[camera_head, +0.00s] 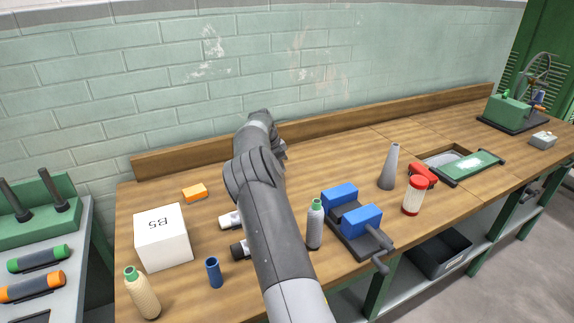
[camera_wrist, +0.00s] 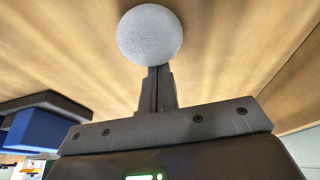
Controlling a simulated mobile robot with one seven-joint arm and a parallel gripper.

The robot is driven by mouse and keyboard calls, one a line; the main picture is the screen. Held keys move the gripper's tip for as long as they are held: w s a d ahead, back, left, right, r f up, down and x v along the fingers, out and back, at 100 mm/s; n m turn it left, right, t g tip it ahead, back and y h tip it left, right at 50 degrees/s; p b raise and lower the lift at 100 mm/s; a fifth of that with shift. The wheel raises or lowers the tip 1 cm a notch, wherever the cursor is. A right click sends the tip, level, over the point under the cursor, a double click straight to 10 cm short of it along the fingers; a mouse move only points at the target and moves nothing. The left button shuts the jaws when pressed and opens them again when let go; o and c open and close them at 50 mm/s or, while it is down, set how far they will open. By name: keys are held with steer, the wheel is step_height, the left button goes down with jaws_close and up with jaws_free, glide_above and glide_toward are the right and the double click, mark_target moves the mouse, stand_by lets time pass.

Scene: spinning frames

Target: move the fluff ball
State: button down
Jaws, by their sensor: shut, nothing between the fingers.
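The fluff ball (camera_wrist: 150,34) is a pale grey, round, fuzzy ball at the top middle of the wrist view, against the wooden bench top (camera_wrist: 225,50). My gripper (camera_wrist: 159,70) is shut with nothing between its fingers. Its fingertips point at the ball's lower edge in that view; I cannot tell whether they touch it. In the head view I cannot see the ball, and my arm covers the middle of the bench and most of my gripper.
A blue vise (camera_head: 361,219), a grey-green bottle (camera_head: 314,225), a grey cone (camera_head: 389,168) and a red-lidded jar (camera_head: 413,196) stand right of my arm. A white box (camera_head: 163,238), an orange block (camera_head: 194,192) and a blue cylinder (camera_head: 213,272) are left. A wooden backboard (camera_head: 340,124) runs behind.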

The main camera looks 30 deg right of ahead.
steer(key=d, duration=0.4)
steer(key=shift+d+r, duration=0.15)
steer(key=shift+r, duration=0.05)
steer(key=v, duration=1)
